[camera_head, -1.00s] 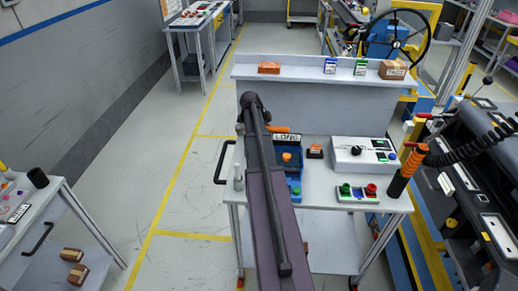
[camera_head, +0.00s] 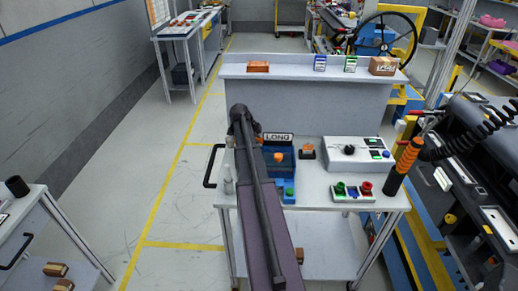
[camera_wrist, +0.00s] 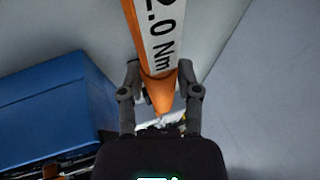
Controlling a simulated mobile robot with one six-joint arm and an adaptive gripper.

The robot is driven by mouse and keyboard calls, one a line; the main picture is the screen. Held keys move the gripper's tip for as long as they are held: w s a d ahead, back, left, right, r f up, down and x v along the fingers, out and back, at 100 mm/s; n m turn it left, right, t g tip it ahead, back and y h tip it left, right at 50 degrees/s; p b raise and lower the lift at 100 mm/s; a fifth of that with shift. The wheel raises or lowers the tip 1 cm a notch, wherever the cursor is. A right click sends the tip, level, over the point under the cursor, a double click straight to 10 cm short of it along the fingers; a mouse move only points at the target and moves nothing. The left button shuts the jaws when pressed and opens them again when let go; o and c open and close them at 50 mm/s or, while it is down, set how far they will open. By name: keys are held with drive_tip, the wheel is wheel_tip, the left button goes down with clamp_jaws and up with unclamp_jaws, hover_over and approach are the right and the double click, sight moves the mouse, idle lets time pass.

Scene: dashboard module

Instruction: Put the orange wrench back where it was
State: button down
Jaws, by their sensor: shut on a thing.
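The orange wrench (camera_wrist: 134,22) has a white label reading "2.0 Nm". In the wrist view it runs from the top edge down between my fingers, and its tapered orange end sits in the grip. My gripper (camera_wrist: 160,72) is shut on it. In the head view my dark arm reaches over the workbench and hides the gripper. Only a small orange bit (camera_head: 258,128), perhaps the wrench, shows beside the arm's far end.
A blue box (camera_wrist: 55,115) is close on the left in the wrist view. The workbench (camera_head: 318,188) carries a blue tray by a "LONG" sign (camera_head: 279,137), a white control box (camera_head: 352,157) and a button panel (camera_head: 353,191). A raised shelf (camera_head: 290,70) stands behind.

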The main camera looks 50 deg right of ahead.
drive_tip(key=shift+f, duration=0.1)
drive_tip(key=shift+f+b, duration=1.8)
drive_tip(key=shift+b, duration=0.1)
drive_tip(key=shift+c, duration=1.5)
unclamp_jaws()
drive_tip(key=shift+r, duration=0.15)
drive_tip(key=p+v, duration=0.4)
drive_tip(key=shift+a+r, duration=0.1)
drive_tip(key=shift+r, duration=0.15)
drive_tip(key=p+v, duration=0.6)
drive_tip(key=v, duration=0.1)
drive_tip(key=shift+p, duration=0.35)
drive_tip(key=shift+a+r, duration=0.1)
drive_tip(key=shift+a, duration=0.05)
drive_tip(key=shift+a, duration=0.1)
